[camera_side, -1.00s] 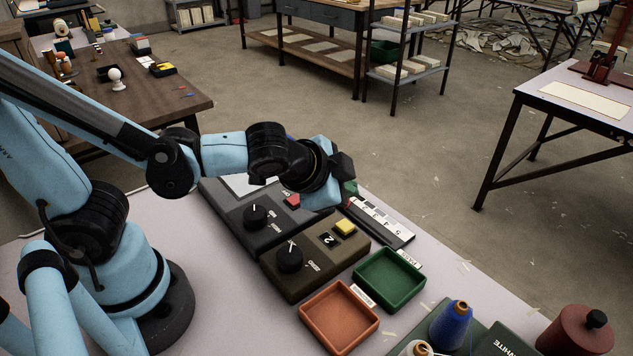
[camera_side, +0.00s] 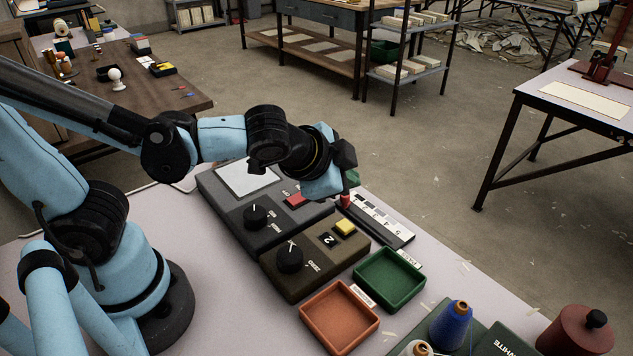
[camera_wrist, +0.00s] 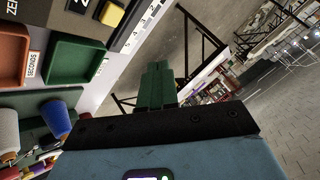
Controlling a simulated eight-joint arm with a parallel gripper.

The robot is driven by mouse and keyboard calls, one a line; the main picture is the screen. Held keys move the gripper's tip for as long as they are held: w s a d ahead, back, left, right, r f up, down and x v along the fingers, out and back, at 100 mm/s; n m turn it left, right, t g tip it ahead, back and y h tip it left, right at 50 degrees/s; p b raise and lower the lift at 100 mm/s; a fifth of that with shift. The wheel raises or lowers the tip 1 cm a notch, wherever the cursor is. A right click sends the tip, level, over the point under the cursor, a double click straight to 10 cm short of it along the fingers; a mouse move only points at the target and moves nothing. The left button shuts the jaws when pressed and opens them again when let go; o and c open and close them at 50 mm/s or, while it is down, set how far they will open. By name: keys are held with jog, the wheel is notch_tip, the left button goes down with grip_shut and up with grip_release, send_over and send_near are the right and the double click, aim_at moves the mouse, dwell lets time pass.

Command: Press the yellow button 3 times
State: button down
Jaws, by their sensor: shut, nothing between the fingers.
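The yellow button (camera_side: 345,227) sits on the brown box (camera_side: 306,277) with a black dial and a label reading 2. In the wrist view the yellow button (camera_wrist: 112,14) shows at the top, left of the fingers. My gripper (camera_side: 352,178) is shut and empty. It hangs in the air above the far end of the table, up the picture from the button and apart from it. Its green fingers (camera_wrist: 158,85) lie together in the wrist view. Nothing covers the button in the side view.
A dark grey box (camera_side: 265,220) with a red button (camera_side: 296,198) stands beside the brown one. A ruler-like strip (camera_side: 378,219) lies to the right. Green (camera_side: 390,280) and orange (camera_side: 339,317) trays and thread spools stand in front.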

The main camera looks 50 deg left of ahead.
aim_at(342, 228)
jog(key=shift+r, duration=0.9)
jog(key=shift+f, duration=0.15)
jog(key=shift+f, duration=4.25)
jog(key=shift+f, duration=0.1)
jog(key=shift+f, duration=0.35)
jog(key=shift+f, duration=0.45)
jog(key=shift+r, duration=0.9)
